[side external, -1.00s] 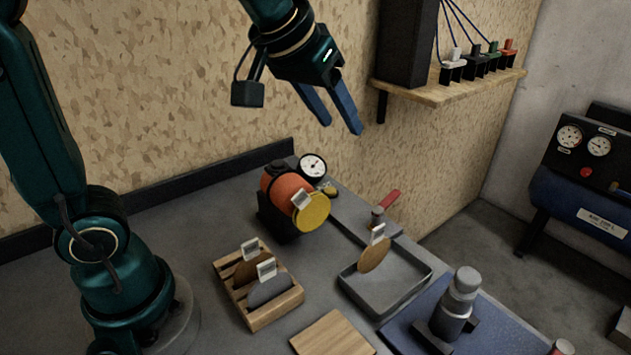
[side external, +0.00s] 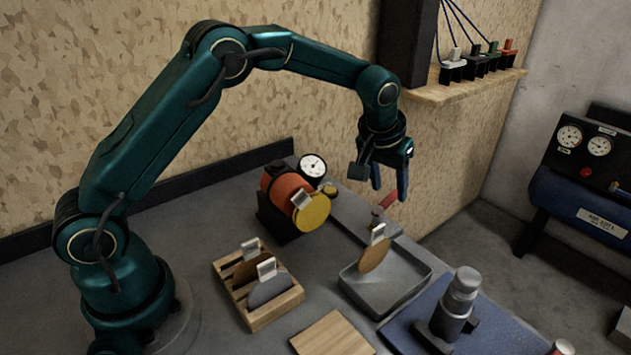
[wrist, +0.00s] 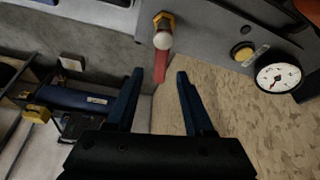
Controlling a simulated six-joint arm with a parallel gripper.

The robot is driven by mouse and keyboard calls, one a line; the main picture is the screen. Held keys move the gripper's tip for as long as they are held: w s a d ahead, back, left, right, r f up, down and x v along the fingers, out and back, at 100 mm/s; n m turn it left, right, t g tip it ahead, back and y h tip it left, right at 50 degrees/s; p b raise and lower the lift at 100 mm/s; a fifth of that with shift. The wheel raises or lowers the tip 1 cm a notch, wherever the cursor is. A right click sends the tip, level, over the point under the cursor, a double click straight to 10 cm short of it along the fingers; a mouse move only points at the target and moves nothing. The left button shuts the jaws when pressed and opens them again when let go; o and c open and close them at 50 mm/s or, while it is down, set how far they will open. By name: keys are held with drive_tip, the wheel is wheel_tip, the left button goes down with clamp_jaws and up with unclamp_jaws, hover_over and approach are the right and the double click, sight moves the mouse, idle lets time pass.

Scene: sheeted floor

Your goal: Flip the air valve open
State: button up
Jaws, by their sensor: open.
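The air valve has a red lever handle (side external: 390,198) on a brass body, at the back right of the bench. In the wrist view the red handle (wrist: 160,67) and the brass body (wrist: 163,22) show ahead of my gripper. My gripper (side external: 389,198) points down with its two blue fingers apart and empty.
A pressure gauge (side external: 312,166) and an orange cylinder with a yellow disc (side external: 312,212) stand left of the valve. A grey tray (side external: 407,291) holding a tan disc (side external: 375,256) is in front. A wooden rack (side external: 275,312) of discs stands further left. The wall is close behind.

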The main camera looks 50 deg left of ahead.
drive_tip(key=shift+x, duration=0.85)
clamp_jaws()
idle(0.8)
